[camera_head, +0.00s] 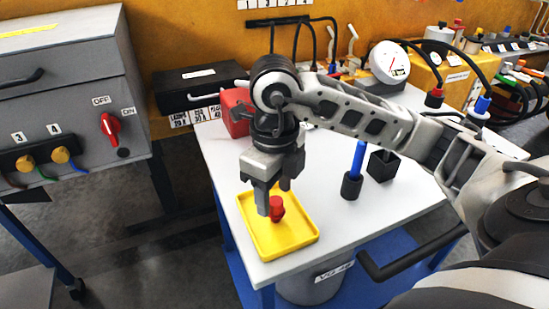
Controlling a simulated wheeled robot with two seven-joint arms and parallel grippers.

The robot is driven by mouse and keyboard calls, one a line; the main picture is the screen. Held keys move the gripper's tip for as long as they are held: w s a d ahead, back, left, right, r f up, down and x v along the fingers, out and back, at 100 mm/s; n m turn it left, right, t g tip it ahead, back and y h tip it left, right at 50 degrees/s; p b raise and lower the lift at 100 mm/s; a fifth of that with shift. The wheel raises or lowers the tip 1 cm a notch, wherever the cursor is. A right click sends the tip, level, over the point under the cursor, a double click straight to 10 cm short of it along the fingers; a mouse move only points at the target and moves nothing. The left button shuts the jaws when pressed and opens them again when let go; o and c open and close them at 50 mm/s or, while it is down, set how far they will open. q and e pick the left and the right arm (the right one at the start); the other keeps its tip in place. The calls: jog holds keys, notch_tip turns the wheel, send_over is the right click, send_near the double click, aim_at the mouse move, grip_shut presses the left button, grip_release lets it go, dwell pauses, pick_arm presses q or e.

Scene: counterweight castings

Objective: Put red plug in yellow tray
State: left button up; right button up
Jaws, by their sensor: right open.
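The yellow tray (289,242) lies near the front left corner of the white table. The red plug (277,210) is inside the tray's outline, toward its back half; it looks upright, though its base is hard to make out. My right gripper (273,200) points down over the tray, open, with its fingers close to the plug. One finger stands just left of the plug and the other is partly hidden behind it. I cannot tell whether either finger touches it. My left gripper is not in view.
On the white table (330,223), a blue rod stands in a black holder (351,187) beside a black block (383,166). A red box (236,111) and a gauge (389,62) are at the back. A grey cabinet (75,85) stands left, and a bucket (310,287) sits below.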

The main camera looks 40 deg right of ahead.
aim_at(275, 200)
pick_arm(q)
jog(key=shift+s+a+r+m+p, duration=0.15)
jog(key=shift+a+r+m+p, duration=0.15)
jog(key=shift+p, duration=0.85)
pick_arm(e)
notch_tip(275, 200, up, 10)
